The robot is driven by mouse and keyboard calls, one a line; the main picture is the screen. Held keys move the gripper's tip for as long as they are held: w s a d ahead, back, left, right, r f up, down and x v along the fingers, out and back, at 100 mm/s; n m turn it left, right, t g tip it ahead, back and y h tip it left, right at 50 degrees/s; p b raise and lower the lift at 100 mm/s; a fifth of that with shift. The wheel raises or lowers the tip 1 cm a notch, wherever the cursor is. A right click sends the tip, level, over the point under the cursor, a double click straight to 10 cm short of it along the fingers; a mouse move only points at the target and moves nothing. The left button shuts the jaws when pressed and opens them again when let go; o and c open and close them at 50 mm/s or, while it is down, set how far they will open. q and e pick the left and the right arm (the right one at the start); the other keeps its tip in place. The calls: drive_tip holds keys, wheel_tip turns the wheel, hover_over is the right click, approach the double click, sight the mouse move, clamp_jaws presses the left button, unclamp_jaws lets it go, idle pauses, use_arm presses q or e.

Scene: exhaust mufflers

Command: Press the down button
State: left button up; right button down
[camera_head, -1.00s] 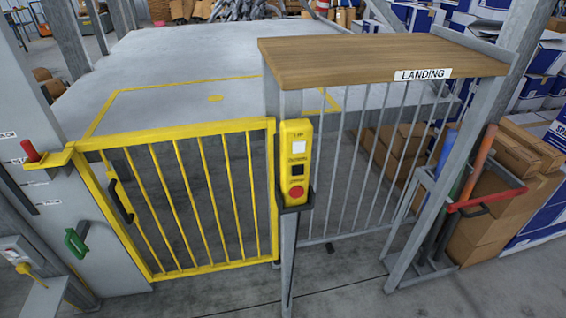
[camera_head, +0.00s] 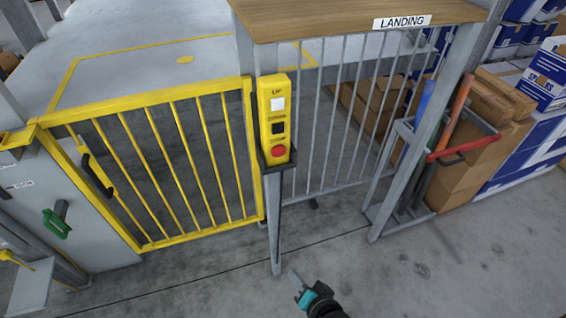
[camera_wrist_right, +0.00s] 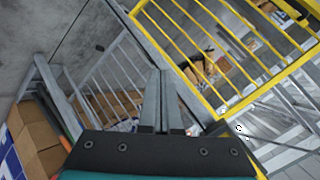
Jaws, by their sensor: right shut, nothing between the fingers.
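The yellow control box (camera_head: 264,120) stands upright on a grey post, right of the yellow gate. It has a white up button (camera_head: 277,104) on top, a black down button (camera_head: 278,127) in the middle and a red stop button (camera_head: 278,151) below. My right gripper (camera_head: 294,276) is at the bottom of the head view, below the box in the picture and apart from it. In the right wrist view its fingers (camera_wrist_right: 161,74) are together and empty. I cannot make out the buttons in that view. My left gripper is out of view.
The yellow gate (camera_head: 155,111) closes the left opening. A wooden top (camera_head: 330,15) with a LANDING sign lies above the grey railing (camera_head: 335,120). A rack with coloured tubes (camera_head: 455,105) and cartons (camera_head: 495,95) stand right. The floor in front is clear.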

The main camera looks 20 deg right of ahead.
sight(278, 130)
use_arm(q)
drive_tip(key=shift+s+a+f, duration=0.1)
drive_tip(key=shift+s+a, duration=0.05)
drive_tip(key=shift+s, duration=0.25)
use_arm(e)
drive_tip(key=w+d+r+m+t, duration=0.1)
drive_tip(key=w+r+m+t, duration=0.1)
drive_tip(key=r, duration=0.7)
drive_tip(key=w+d+r+m+t, duration=0.1)
drive_tip(key=w+r+m+t, duration=0.1)
drive_tip(key=r, duration=0.7)
drive_tip(key=w+d+r+m+t+h, duration=0.1)
drive_tip(key=w+r+m+t, duration=0.1)
drive_tip(key=r, duration=0.7)
drive_tip(key=m+t, duration=0.1)
drive_tip(key=m, duration=0.1)
drive_tip(key=shift+r+m, duration=0.2)
drive_tip(key=shift+m, duration=0.2)
drive_tip(key=w, duration=1.3)
drive_tip(key=shift+w+a+b, duration=0.2)
drive_tip(key=shift+w+b, duration=0.15)
drive_tip(key=shift+w, duration=0.05)
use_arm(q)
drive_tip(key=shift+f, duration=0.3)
use_arm(e)
drive_tip(key=shift+w, duration=0.1)
